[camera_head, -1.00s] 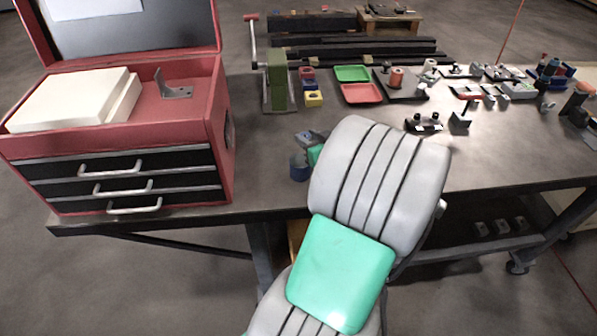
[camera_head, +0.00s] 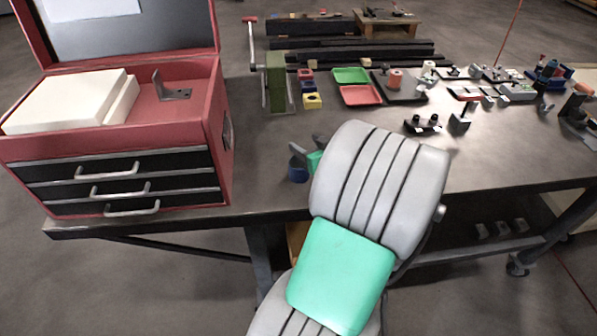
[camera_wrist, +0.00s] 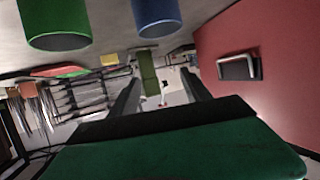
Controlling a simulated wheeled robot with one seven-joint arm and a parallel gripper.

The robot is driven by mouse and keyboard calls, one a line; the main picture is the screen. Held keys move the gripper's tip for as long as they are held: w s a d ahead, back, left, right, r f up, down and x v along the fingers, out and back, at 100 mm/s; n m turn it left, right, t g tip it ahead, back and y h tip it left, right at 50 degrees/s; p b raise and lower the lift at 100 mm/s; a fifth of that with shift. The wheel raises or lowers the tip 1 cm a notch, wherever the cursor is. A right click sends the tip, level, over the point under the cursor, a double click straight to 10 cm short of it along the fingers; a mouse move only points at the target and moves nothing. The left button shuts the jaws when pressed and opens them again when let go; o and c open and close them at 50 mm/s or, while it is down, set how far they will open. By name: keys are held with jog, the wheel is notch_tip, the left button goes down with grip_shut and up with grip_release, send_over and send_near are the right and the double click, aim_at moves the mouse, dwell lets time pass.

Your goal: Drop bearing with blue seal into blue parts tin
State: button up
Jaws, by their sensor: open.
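The blue parts tin (camera_head: 298,171) stands near the front edge of the workbench, just left of my arm. In the wrist view, which is upside down, the blue tin (camera_wrist: 157,12) shows large at the top, with a green tin (camera_wrist: 57,22) beside it. My gripper (camera_head: 307,143) is just above the blue tin in the head view, partly hidden by my arm. In the wrist view my gripper (camera_wrist: 162,88) has its two dark fingers apart, with nothing visible between them. I cannot make out the bearing with blue seal, and the tin's inside is hidden.
A red toolbox (camera_head: 218,130) stands open on the left of the bench. Small red, blue and yellow blocks (camera_head: 312,101) stand beside a green press (camera_head: 276,80). Green (camera_head: 351,75) and red trays (camera_head: 360,95) lie behind.

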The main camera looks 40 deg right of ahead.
jog(key=b+v, duration=0.1)
jog(key=v, duration=0.6)
jog(key=shift+s+b, duration=0.25)
jog(key=shift+b, duration=0.05)
jog(key=shift+a+r, duration=0.1)
jog(key=w+a+f+n+g+y, duration=0.2)
jog(key=w+a+g, duration=0.1)
jog(key=a, duration=0.6)
jog(key=w+a+f+n+g+y, duration=0.1)
jog(key=w+a+f+g+y, duration=0.15)
jog(key=a, duration=0.55)
jog(key=s+a+r+g, duration=0.1)
jog(key=s+a+g, duration=0.1)
jog(key=a, duration=0.4)
jog(key=s+a+r+g+h, duration=0.1)
jog(key=s+a+r+g, duration=0.1)
jog(key=s+a, duration=0.3)
jog(key=shift+a, duration=0.6)
jog(key=shift+h, duration=0.25)
